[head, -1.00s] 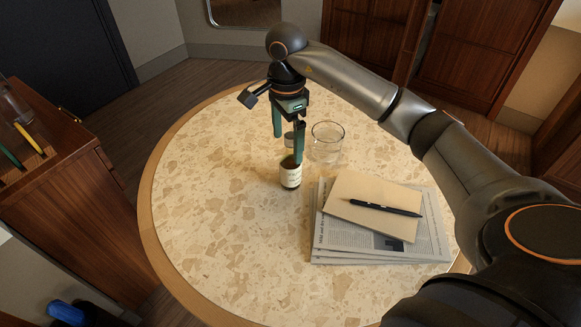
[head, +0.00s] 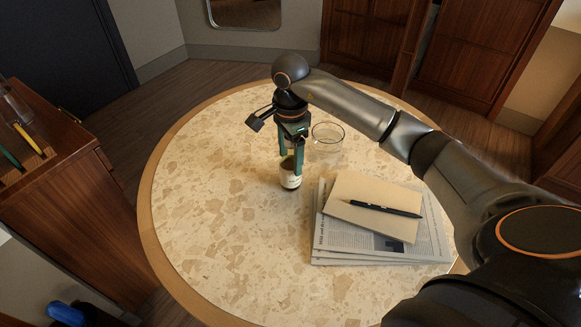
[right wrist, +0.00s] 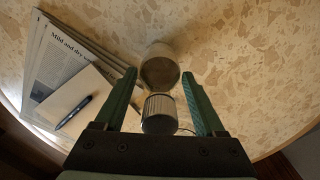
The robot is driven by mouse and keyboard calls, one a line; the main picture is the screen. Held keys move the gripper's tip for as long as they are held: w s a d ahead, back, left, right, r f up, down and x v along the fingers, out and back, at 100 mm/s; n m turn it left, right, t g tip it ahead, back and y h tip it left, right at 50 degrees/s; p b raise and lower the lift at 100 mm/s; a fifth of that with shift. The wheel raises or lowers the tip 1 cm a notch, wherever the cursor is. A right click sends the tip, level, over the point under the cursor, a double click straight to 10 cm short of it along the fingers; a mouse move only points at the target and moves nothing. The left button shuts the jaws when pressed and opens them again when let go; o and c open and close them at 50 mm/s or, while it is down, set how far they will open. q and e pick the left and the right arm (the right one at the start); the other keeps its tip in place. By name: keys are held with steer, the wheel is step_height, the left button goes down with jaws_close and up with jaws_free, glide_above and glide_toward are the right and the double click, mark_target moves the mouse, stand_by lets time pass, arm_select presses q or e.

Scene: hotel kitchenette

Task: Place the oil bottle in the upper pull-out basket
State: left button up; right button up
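In the right wrist view the bottle's body (right wrist: 160,70) shows at fingertip level and a pale ribbed top (right wrist: 158,112) sits between the open fingers of the right gripper (right wrist: 159,74). Narrow gaps show beside the body, so the bottle does not look clamped. My left gripper is not in view. The upper pull-out basket is not in view.
A clear glass (head: 328,139) stands close behind and right of the gripper. Newspapers (head: 335,240), a tan notebook (head: 358,190) and a black pen (head: 386,209) lie at right. The round table's (head: 215,220) left and front are clear. A wooden cabinet (head: 75,215) stands at left.

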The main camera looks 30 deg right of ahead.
jaws_close()
stand_by(0.3)
steer(key=shift+r, duration=0.1)
steer(key=shift+w+r, duration=0.1)
steer(key=shift+r, duration=0.45)
steer(key=r, duration=0.2)
steer(key=shift+s+d+r, duration=0.15)
steer(key=shift+s+r, duration=0.05)
steer(key=shift+r, duration=0.1)
steer(key=s+d+r, duration=0.5)
steer(key=s+r, duration=0.4)
steer(key=s, duration=0.3)
steer(key=shift+s+d+b, duration=0.2)
steer(key=shift+d+b, duration=0.1)
steer(key=shift+d, duration=0.05)
